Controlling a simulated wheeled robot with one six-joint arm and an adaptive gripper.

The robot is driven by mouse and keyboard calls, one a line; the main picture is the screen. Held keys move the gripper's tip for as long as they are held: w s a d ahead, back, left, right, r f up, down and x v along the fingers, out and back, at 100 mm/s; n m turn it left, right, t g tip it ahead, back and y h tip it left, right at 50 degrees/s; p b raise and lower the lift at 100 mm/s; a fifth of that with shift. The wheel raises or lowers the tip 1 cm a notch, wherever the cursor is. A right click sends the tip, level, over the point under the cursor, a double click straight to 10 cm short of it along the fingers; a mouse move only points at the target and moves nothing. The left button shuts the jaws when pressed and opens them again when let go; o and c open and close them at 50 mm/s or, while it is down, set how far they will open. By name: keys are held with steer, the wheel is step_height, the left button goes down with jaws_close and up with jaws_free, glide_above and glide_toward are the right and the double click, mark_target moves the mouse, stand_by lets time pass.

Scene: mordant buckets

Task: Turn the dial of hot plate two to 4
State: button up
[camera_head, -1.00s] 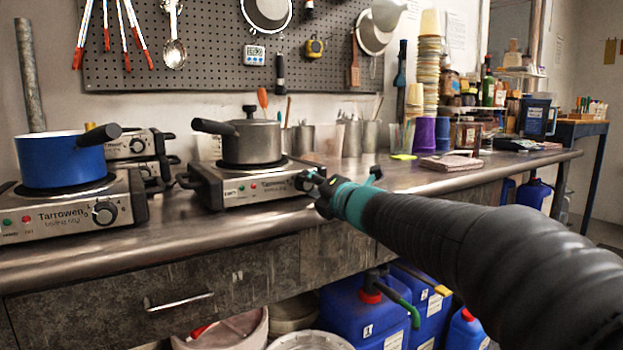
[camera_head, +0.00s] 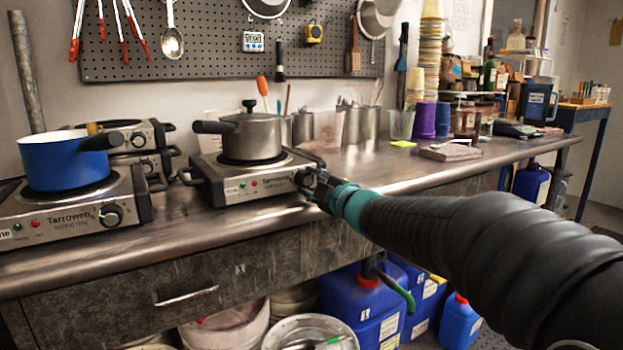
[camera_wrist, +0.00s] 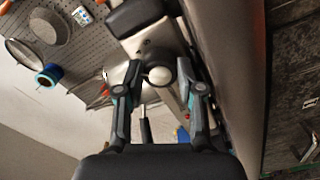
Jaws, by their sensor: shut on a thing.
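The hot plate with the steel pot (camera_head: 249,137) on it, at the middle of the counter, has its front panel (camera_head: 225,192) facing me, with a green and a red light. My gripper (camera_head: 308,180) is at the right end of this panel and hides its dial in the head view. In the wrist view the round pale dial (camera_wrist: 159,76) sits between the two fingertips of my gripper (camera_wrist: 158,84), which is shut on it. The dial's pointer and numbers cannot be read. The plate's own number is too small to read.
Another hot plate (camera_head: 70,220) with a blue pot (camera_head: 64,162) stands at the left, its dial (camera_head: 111,215) in plain view. Stacked hot plates (camera_head: 135,137) are behind it. The counter (camera_head: 400,175) to the right is largely clear near its front. Blue canisters (camera_head: 361,302) stand below.

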steer(key=shift+m, duration=1.5)
steer(key=shift+f, duration=0.1)
steer(key=o, duration=1.1)
steer(key=shift+o, duration=0.2)
steer(key=v, duration=1.2)
